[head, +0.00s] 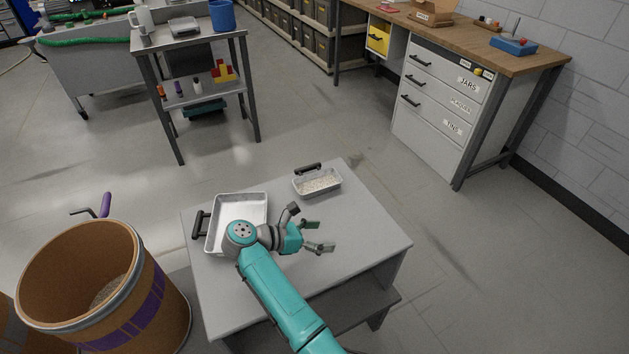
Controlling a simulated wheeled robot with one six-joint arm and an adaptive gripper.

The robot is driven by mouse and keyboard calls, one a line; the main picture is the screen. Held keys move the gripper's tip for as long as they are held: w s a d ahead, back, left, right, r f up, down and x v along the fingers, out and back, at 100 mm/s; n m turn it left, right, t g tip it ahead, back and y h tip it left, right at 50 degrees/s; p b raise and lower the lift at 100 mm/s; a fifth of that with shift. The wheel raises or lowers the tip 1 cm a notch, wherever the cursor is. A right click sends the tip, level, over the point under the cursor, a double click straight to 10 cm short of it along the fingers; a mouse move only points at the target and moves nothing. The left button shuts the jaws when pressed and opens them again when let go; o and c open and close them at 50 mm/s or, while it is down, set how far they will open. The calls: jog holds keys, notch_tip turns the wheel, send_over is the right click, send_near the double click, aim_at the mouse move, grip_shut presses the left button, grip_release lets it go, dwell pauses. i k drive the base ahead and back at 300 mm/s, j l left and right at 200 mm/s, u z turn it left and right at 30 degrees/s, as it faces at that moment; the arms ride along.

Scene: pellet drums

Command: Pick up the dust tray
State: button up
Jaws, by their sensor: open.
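Two metal trays with black handles sit on a small grey table, and I cannot tell for certain which is the dust tray. The larger, shallow tray (254,205) lies at the left of the table, its handle to the left. It looks empty, and my wrist hides its lower right part. The smaller tray (322,192) lies near the back edge, its handle at the far side, with pale granular stuff in it. My gripper (322,237) is open and empty over the middle of the table, nearer the camera than the smaller tray and apart from it.
The grey table (370,245) is bare on its right side. A brown drum (130,300) with a purple band stands at the left. A trolley (190,45) stands behind, and a wooden workbench (480,40) with drawers at the back right. Open floor lies between.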

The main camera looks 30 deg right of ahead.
aim_at(321, 182)
jog(key=i, duration=1)
